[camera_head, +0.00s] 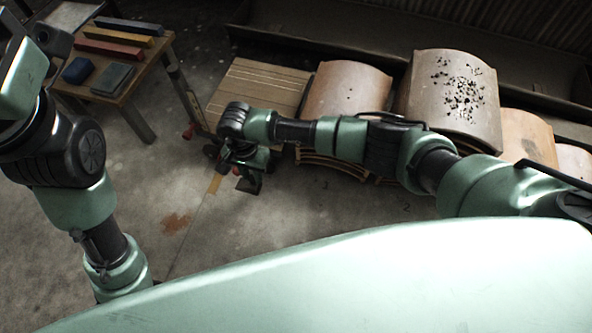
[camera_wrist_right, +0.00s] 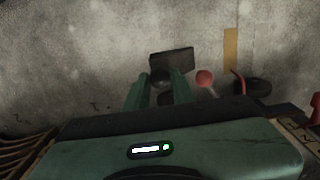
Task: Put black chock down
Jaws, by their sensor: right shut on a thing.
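The black chock (camera_head: 250,185) is under my right gripper (camera_head: 247,172) in the head view, low over the concrete floor. In the right wrist view the chock shows as a dark block (camera_wrist_right: 171,60) just beyond the green fingers of my right gripper (camera_wrist_right: 158,90). The fingers are shut on its dark rounded grip (camera_wrist_right: 160,78). I cannot tell whether its underside touches the floor. My left arm is at the left edge of the head view, but its fingers do not show.
A red ball-shaped knob (camera_wrist_right: 205,77) and a dark wheel (camera_wrist_right: 252,86) are close beside the gripper. A wooden table (camera_head: 150,65) with coloured blocks is at upper left. Floor in front is open.

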